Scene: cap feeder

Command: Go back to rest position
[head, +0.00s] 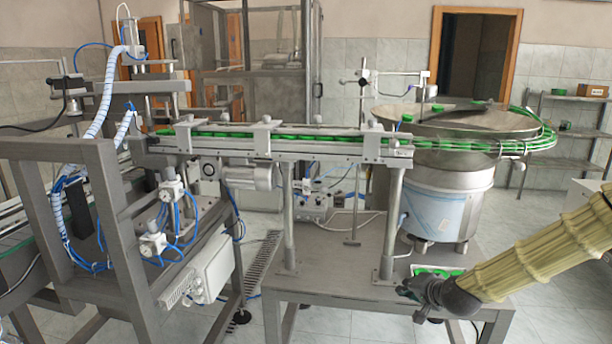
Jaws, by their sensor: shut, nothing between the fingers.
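My gripper (412,291) is at the lower right, at the end of my arm in its ribbed tan sleeve. It is dark and small in the head view, with its fingers shut and nothing visible between them. It is just above the front right part of the grey machine table (340,278). Behind it lies a small white tray (418,268) with green caps in it, partly hidden by my gripper and wrist.
A steel bowl feeder (445,185) stands on the table behind my gripper. A conveyor rail (290,142) with green caps runs left from it on posts. A grey frame (95,200) with blue hoses stands at left. Shelves (565,125) stand at the back right.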

